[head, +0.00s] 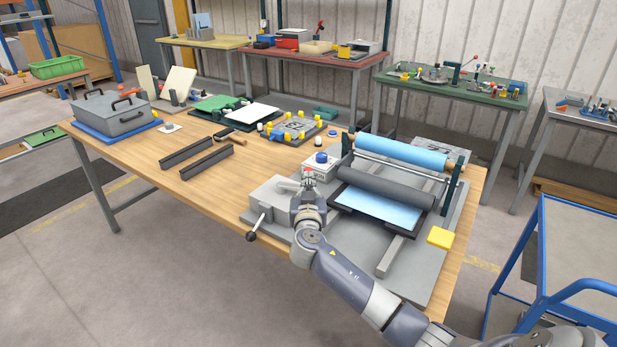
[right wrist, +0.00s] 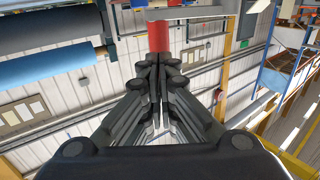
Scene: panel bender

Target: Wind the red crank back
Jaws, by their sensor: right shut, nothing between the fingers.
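The red crank's grip (head: 308,171) shows as a small red piece just beyond my right gripper (head: 308,184), over the grey housing at the left of the bench machine (head: 437,262). In the right wrist view the red grip (right wrist: 159,36) stands straight ahead of the fingertips (right wrist: 158,60). The fingers are together and empty. They look close to the grip's near end, but I cannot tell whether they touch it. The gripper hides part of the crank's arm in the head view. My left gripper is not in view.
The machine carries a blue roll (head: 402,152), a dark roller (head: 385,186) and a light blue sheet (head: 378,206). A black-knobbed lever (head: 252,236) juts out at the front left. A yellow block (head: 440,237) lies at right. Bare wooden tabletop (head: 205,195) lies to the left.

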